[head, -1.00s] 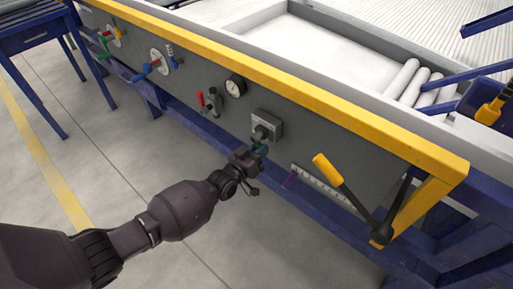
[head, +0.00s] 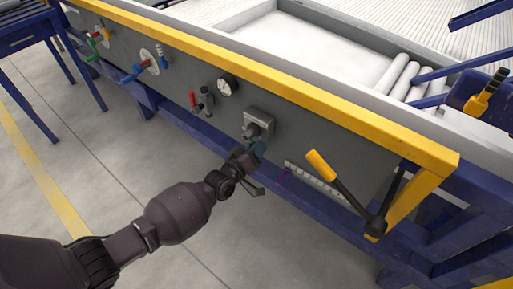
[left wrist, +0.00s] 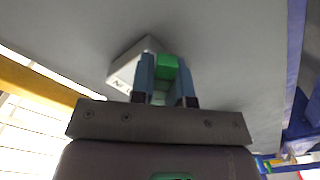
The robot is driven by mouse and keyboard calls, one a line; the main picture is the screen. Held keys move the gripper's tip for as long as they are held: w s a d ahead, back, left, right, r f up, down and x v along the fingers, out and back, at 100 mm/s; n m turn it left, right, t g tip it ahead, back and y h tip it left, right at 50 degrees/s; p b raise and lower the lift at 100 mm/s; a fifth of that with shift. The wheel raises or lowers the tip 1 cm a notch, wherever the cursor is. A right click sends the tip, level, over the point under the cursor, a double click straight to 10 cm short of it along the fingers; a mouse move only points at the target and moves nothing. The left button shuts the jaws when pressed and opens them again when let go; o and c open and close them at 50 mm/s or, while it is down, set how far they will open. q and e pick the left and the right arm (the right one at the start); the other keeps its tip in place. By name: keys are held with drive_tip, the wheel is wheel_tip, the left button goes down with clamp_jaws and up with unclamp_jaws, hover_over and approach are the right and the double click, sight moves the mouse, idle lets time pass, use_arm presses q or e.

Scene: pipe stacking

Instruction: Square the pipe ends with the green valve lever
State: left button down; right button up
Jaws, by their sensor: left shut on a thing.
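A grey valve box (head: 260,120) with a grey stub on its front is mounted on the grey side panel of the bench. My left gripper (head: 258,150) is just below it in the head view, its bluish fingers close to the panel. In the left wrist view the fingers (left wrist: 166,82) are shut on a green lever end (left wrist: 167,67), beside a pale box (left wrist: 135,65) with a label. The rest of this lever is hidden by the gripper. Another green handle (head: 93,46) is at the far left of the panel. My right gripper is not in view.
A yellow-handled lever (head: 320,165) juts out at the right. White pipes (head: 405,78) lie in the tray above. The floor in front is clear.

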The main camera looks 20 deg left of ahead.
use_arm(q)
drive_tip(key=c, duration=1.1)
unclamp_jaws()
drive_tip(key=shift+s, duration=0.15)
drive_tip(key=p+v, duration=0.2)
drive_tip(key=v, duration=0.8)
drive_tip(key=shift+s, duration=0.3)
drive_tip(key=shift+a, duration=0.1)
